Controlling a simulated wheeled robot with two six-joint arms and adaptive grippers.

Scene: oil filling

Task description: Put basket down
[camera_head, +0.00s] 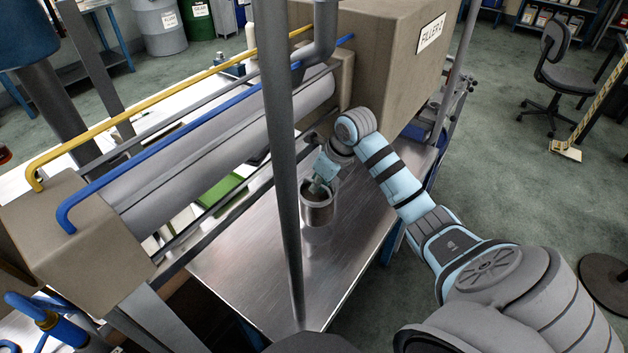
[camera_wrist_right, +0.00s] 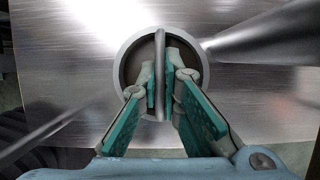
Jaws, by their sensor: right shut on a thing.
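The basket is a small round metal cup (camera_head: 318,213) over the steel table (camera_head: 262,262), under the filling machine's side. It looks upright, with its reflection just below it. I cannot tell whether its bottom touches the table. My right gripper (camera_head: 322,184) comes down into its top from above. In the right wrist view, the basket's round rim (camera_wrist_right: 117,66) surrounds the fingertips. The right gripper (camera_wrist_right: 162,78) is shut on the upright handle (camera_wrist_right: 160,50) that crosses the basket's middle. My left gripper is not in view.
A thin grey post (camera_head: 284,160) stands left of the basket, close to it in the picture. The machine's beige box (camera_head: 385,55) and grey cylinder (camera_head: 225,150) are behind. The table's front part is bare. A chair (camera_head: 565,75) stands on the floor at right.

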